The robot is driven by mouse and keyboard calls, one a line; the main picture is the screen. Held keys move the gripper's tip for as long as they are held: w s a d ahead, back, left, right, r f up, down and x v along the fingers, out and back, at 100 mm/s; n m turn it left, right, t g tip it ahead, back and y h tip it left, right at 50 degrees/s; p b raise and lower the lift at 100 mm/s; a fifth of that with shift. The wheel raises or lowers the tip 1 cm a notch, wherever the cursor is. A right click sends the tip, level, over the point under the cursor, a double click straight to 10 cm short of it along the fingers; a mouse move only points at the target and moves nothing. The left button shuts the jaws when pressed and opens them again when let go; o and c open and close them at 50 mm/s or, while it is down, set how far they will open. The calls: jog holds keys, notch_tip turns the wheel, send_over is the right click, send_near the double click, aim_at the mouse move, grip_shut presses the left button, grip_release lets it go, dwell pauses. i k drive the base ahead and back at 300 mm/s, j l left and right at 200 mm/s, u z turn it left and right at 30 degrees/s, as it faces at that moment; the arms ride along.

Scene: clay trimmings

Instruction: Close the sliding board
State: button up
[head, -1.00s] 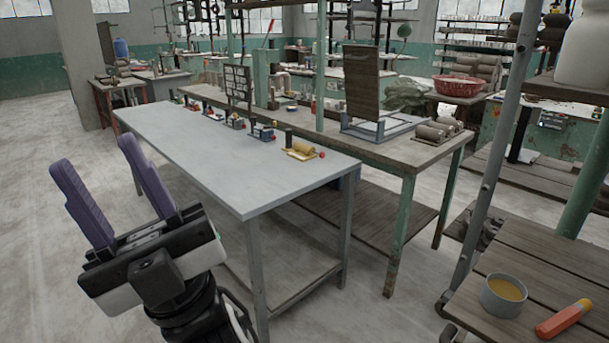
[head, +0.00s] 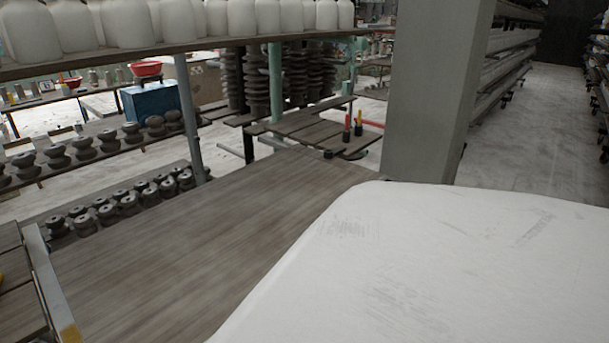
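My gripper is out of view. I cannot pick out for certain which thing is the sliding board. A wide brown wooden board surface (head: 210,235) runs through the middle of the head view, from the lower left toward the grey column. Its right part is hidden by a large white smooth object (head: 450,265) close to the camera. I cannot tell whether the board slides or how far it stands open.
A shelf of white jars (head: 190,20) crosses the upper left. Rows of dark spool-shaped pieces (head: 57,154) stand on lower racks. A grey column (head: 432,90) stands behind the white object. A blue box (head: 152,108) is at left. Open floor (head: 530,130) lies at right.

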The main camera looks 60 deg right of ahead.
aim_at(174, 270)
jog(key=k+l+z, duration=0.1)
jog(key=z, duration=1.4)
jog(key=l, duration=0.5)
jog(key=i+l+z, duration=0.15)
jog(key=l, duration=0.4)
jog(key=k, duration=0.05)
